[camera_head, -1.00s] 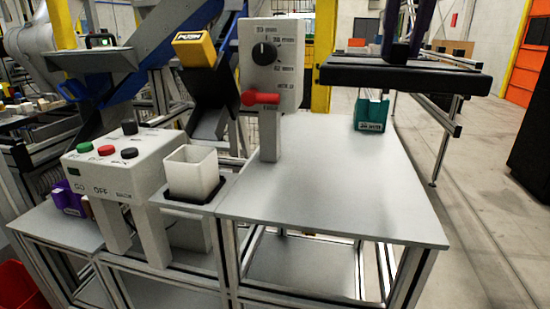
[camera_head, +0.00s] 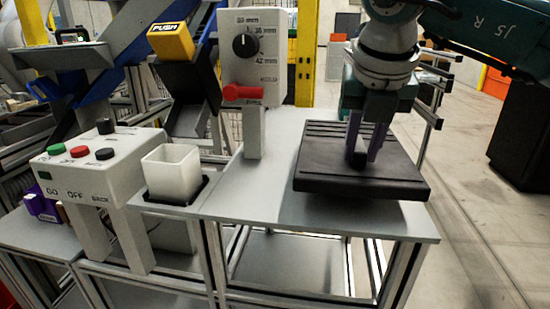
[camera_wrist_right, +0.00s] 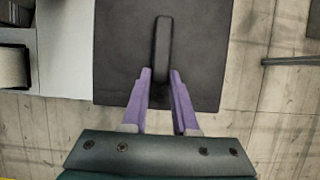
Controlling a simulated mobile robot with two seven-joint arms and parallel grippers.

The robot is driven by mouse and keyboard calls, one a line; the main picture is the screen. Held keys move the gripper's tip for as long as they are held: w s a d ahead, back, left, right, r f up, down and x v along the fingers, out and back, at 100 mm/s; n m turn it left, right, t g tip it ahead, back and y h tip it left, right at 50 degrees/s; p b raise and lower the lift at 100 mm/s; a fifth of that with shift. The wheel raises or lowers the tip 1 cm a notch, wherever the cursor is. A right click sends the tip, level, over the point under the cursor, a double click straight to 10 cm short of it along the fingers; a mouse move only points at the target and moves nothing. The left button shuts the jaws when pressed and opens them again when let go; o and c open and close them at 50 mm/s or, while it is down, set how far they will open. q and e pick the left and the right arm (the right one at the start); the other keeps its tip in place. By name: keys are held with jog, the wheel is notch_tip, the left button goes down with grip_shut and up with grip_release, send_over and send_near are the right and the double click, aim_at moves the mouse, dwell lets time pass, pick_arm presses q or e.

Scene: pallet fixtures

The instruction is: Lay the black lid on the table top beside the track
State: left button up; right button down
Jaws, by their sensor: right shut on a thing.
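The black lid (camera_head: 320,160) is a flat square plate with a bar handle (camera_wrist_right: 162,45) on top. It is over the right part of the grey table top (camera_head: 250,190), roughly level, with a dark shadow under its front edge. I cannot tell whether it touches the table. My right gripper (camera_head: 364,150) comes down from above, its purple fingers shut on the handle. In the right wrist view the fingers (camera_wrist_right: 161,78) lie either side of the handle's near end, and the lid reaches past the table edge over the floor. My left gripper is not in view.
A grey panel with a dial (camera_head: 250,55) and a red lever (camera_head: 245,92) stands left of the lid. A white square cup (camera_head: 172,172) and a button box (camera_head: 95,165) are further left. Bare table top shows left and in front of the lid.

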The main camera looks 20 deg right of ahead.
aim_at(359, 167)
notch_tip(359, 167, down, 3)
jog(key=shift+f, duration=0.2)
jog(key=c, duration=0.7)
grip_release()
